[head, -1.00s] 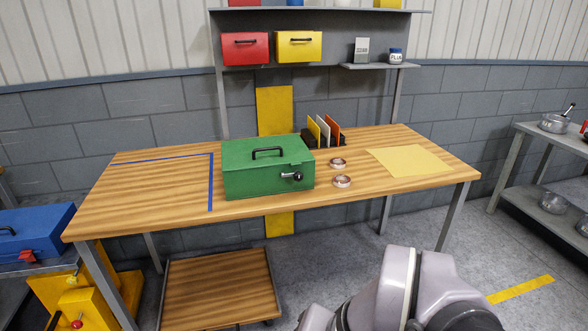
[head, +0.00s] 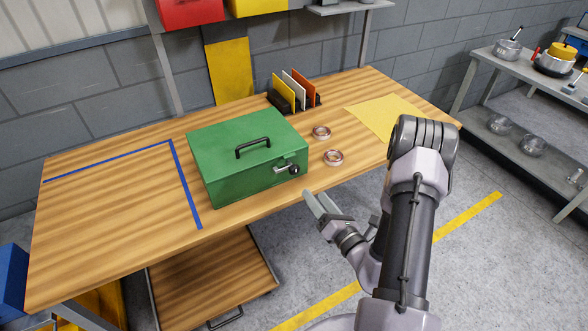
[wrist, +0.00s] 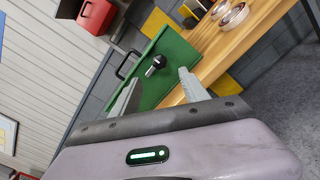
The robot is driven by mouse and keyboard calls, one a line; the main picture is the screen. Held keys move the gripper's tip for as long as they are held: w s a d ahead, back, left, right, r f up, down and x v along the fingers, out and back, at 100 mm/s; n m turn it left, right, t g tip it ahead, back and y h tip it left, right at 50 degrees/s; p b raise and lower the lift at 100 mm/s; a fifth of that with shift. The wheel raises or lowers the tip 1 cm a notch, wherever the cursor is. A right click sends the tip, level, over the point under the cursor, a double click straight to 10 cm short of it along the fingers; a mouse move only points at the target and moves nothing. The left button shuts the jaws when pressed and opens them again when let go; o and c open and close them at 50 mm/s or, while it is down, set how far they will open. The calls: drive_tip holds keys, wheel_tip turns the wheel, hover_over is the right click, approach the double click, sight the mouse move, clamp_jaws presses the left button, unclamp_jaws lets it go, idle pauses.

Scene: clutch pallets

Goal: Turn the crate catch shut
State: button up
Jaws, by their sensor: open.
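The green crate (head: 245,172) stands closed on the wooden table (head: 110,215), with a black handle on its lid. Its catch (head: 289,169), a metal piece with a dark round knob, is on the front face near the right end. In the wrist view the catch (wrist: 155,66) shows as a black knob on the green crate (wrist: 168,65), beyond and between my fingers. My gripper (head: 313,203) is open and empty, in front of the table edge, to the lower right of the catch and apart from it. It also shows in the wrist view (wrist: 160,90).
Two tape rolls (head: 333,157) lie right of the crate, with a yellow sheet (head: 378,118) beyond. A rack with upright colored plates (head: 291,88) stands behind. Blue tape (head: 186,185) marks the table left of the crate. A low wooden cart (head: 215,275) stands below.

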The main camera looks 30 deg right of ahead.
sight(296, 172)
drive_tip(key=w, duration=1.1)
drive_tip(key=shift+w+a, duration=0.25)
drive_tip(key=shift+w, duration=0.05)
drive_tip(key=shift+c, duration=0.4)
clamp_jaws()
